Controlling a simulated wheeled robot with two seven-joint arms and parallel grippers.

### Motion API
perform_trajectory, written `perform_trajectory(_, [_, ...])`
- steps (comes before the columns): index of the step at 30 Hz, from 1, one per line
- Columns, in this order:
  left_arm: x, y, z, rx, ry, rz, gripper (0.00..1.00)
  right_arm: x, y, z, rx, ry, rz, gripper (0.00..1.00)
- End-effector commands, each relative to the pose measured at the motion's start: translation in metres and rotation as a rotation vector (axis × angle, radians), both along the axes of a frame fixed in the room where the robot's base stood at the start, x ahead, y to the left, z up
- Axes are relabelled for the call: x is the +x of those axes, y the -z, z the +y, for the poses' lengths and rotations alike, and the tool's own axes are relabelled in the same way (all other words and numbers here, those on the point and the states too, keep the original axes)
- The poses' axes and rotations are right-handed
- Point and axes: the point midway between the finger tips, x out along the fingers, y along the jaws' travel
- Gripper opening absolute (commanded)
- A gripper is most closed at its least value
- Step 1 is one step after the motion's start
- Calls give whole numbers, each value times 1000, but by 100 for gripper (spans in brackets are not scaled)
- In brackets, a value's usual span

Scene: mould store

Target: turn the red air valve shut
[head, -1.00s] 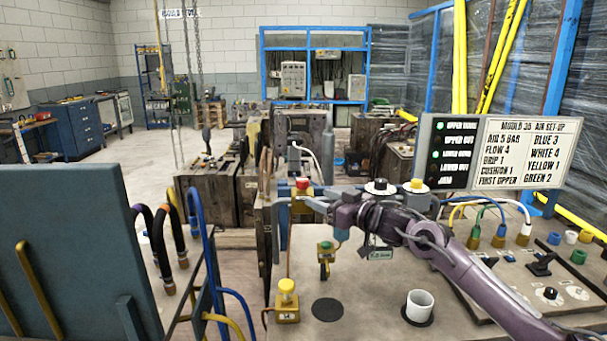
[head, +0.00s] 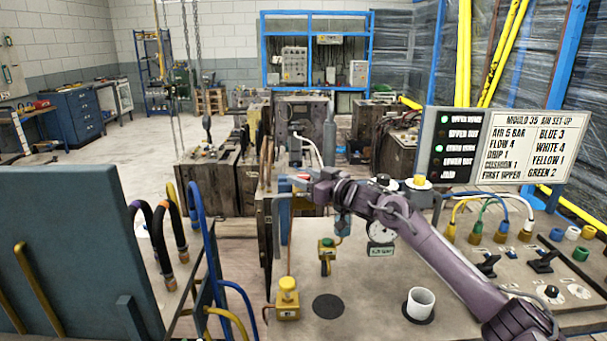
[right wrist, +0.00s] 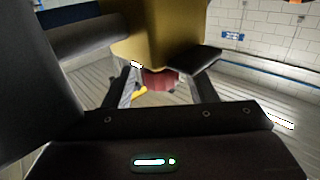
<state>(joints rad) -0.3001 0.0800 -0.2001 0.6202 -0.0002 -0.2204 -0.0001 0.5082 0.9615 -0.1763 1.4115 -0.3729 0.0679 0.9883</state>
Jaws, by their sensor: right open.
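The red air valve knob (head: 301,177) is at the middle of the head view, mostly hidden by my right gripper (head: 298,183). In the right wrist view, the dark red knob (right wrist: 160,79) shows in the gap between the fingers of my right gripper (right wrist: 166,88). The fingers are open, one on each side of it; I cannot tell whether they touch it. A large yellow-brown body (right wrist: 160,30) fills the top of that view. My left gripper is not in view.
A gauge (head: 381,232), a yellow-topped knob (head: 418,182) and a white cup (head: 420,303) are on the bench by my right arm. A yellow button box (head: 288,300) is at its left edge. A sign board (head: 520,148) stands behind.

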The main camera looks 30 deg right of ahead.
Motion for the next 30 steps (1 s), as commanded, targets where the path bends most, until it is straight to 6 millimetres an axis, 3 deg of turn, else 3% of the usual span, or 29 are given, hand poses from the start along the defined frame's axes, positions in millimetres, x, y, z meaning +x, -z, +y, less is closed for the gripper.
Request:
perform_trajectory(12, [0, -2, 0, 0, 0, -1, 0, 7, 0, 2, -1, -1, 1, 51])
perform_trajectory(22, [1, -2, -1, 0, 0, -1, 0, 6, 0, 2, -1, -1, 1, 9])
perform_trajectory(30, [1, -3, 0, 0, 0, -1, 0, 6, 0, 3, -1, 25, 0, 8])
